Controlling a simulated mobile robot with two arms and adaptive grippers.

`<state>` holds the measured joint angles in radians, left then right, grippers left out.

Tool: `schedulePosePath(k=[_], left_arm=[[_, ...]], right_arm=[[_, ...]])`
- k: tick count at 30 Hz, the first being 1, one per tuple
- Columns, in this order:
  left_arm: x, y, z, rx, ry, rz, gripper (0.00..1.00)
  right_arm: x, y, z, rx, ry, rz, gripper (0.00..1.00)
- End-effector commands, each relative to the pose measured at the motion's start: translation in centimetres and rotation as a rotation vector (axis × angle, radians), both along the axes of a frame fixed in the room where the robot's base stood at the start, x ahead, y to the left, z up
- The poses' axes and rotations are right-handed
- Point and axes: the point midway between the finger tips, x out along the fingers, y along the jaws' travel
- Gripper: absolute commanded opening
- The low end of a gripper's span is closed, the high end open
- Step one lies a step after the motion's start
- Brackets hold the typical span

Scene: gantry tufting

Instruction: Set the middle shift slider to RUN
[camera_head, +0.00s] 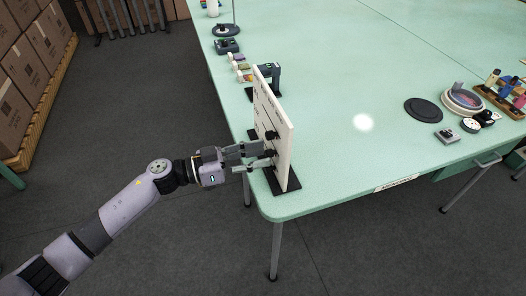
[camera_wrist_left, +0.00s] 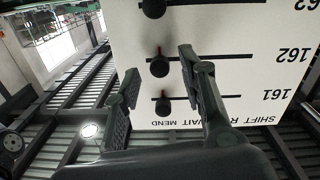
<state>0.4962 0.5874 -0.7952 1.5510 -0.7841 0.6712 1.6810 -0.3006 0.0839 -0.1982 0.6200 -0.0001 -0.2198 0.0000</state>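A white upright board (camera_head: 275,120) stands on a black foot at the table's near left edge. In the left wrist view the board (camera_wrist_left: 235,60) appears upside down, with slots marked 161, 162 and 163. The middle slider's black knob (camera_wrist_left: 160,67), in row 162, sits at the MEND end of its slot. Knob 161 (camera_wrist_left: 163,106) and knob 163 (camera_wrist_left: 153,8) are also near that end. The RUN label is partly hidden by a finger. My left gripper (camera_head: 262,156) is open at the board's face, its fingertips either side of the middle knob; contact is unclear.
The green table (camera_head: 350,150) extends behind the board. A dark device (camera_head: 268,78) stands close behind it. A black disc (camera_head: 423,110) and small items lie at the right. Boxes (camera_head: 30,60) are stacked on a pallet at the left; the floor around my arm is clear.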

Motion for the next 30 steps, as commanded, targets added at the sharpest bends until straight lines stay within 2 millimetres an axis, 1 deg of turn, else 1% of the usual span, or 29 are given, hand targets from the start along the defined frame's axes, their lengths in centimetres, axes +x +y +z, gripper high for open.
schedulePosePath(k=[1, 3, 6, 15, 30], left_arm=[[0.2, -0.6, 0.1, -0.001, 0.001, 0.0, 0.38], [0.4, -1.2, 0.1, -0.001, 0.0, 0.0, 0.38], [0.5, -1.7, 0.0, 0.0, -0.001, 0.001, 0.38], [0.5, -1.8, 0.0, 0.0, 0.0, 0.001, 0.37], [0.5, -1.8, 0.0, 0.0, 0.0, 0.001, 0.04]], right_arm=[[0.0, 0.1, 0.1, 0.001, -0.001, 0.0, 0.0], [0.0, 0.3, 0.1, 0.003, 0.0, -0.001, 0.0], [0.0, 0.6, 0.2, 0.006, -0.001, -0.001, 0.0], [0.0, 0.8, 0.2, 0.01, -0.001, -0.001, 0.0], [0.1, 0.3, 0.2, 0.004, 0.0, 0.001, 0.0]])
